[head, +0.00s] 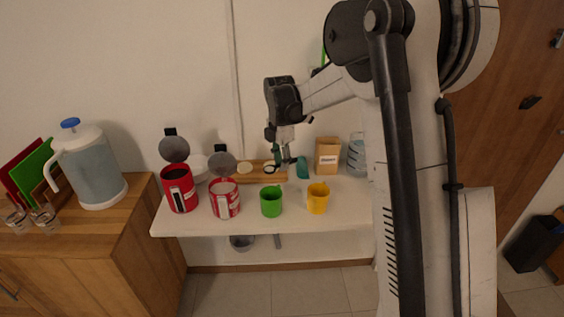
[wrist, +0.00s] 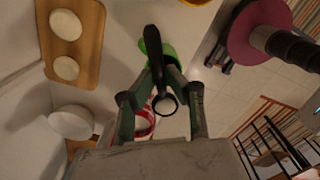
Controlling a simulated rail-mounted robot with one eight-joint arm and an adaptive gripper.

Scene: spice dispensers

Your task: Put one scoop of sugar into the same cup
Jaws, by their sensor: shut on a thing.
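My gripper (head: 281,157) is above the back of the shelf; in the wrist view its two teal fingers (wrist: 161,78) close on the black handle of a small scoop (wrist: 153,42). The scoop's round bowl shows in the head view (head: 269,169); its contents are unclear. A green cup (head: 271,206) stands near the shelf's front edge and is partly behind the scoop in the wrist view (wrist: 168,54). A yellow cup (head: 317,202) is to its right. A red-and-white canister (head: 225,205) and a red canister (head: 180,194) stand to its left, lids raised. I cannot read which holds sugar.
A wooden board (head: 250,178) with pale round pieces lies behind the cups. A labelled paper bag (head: 327,155) and a clear container (head: 357,155) stand at the back right. A teal object (head: 302,168) is beside the bag. A water jug (head: 90,170) stands on the left cabinet.

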